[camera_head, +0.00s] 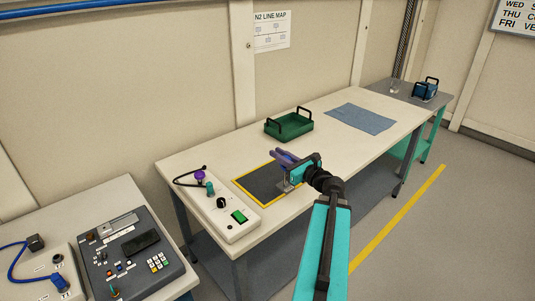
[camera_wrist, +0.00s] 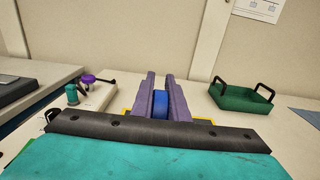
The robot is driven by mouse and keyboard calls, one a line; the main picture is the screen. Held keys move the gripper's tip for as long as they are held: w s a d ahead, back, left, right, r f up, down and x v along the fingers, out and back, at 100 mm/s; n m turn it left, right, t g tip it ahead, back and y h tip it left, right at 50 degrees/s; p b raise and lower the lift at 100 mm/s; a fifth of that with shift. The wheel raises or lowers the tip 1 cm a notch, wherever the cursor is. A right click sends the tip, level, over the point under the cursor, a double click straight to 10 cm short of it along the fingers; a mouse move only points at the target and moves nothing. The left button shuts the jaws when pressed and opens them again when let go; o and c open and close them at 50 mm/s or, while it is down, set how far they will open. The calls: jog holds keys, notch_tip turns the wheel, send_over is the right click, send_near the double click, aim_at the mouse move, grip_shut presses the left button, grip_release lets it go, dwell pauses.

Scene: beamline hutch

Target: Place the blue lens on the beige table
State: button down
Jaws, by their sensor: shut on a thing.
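In the wrist view, the blue lens (camera_wrist: 160,104) is held between the two purple fingers of my gripper (camera_wrist: 162,92). In the head view, my gripper (camera_head: 285,158) is over the long beige table (camera_head: 352,145), above a dark pad with a yellow border (camera_head: 258,185). The lens cannot be made out clearly there. A small greyish stand (camera_head: 284,186) shows on the pad just below my gripper; whether the lens touches it cannot be told.
A green tray with black handles (camera_head: 289,124) and a blue-grey mat (camera_head: 360,118) lie farther back. A white control box (camera_head: 225,213) is left of the pad. A console (camera_head: 130,250) sits on the nearer left table.

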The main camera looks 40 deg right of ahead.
jog(key=shift+f+b, duration=0.15)
jog(key=shift+b, duration=1)
jog(key=w+d+b, duration=0.1)
jog(key=w+d, duration=0.5)
jog(key=w, duration=0.5)
jog(key=shift+w+d+f, duration=0.3)
jog(key=shift+d+f, duration=0.1)
jog(key=shift+f, duration=0.05)
jog(key=shift+f+b, duration=1.5)
jog(key=shift+f, duration=0.45)
jog(key=c, duration=1.7)
grip_release()
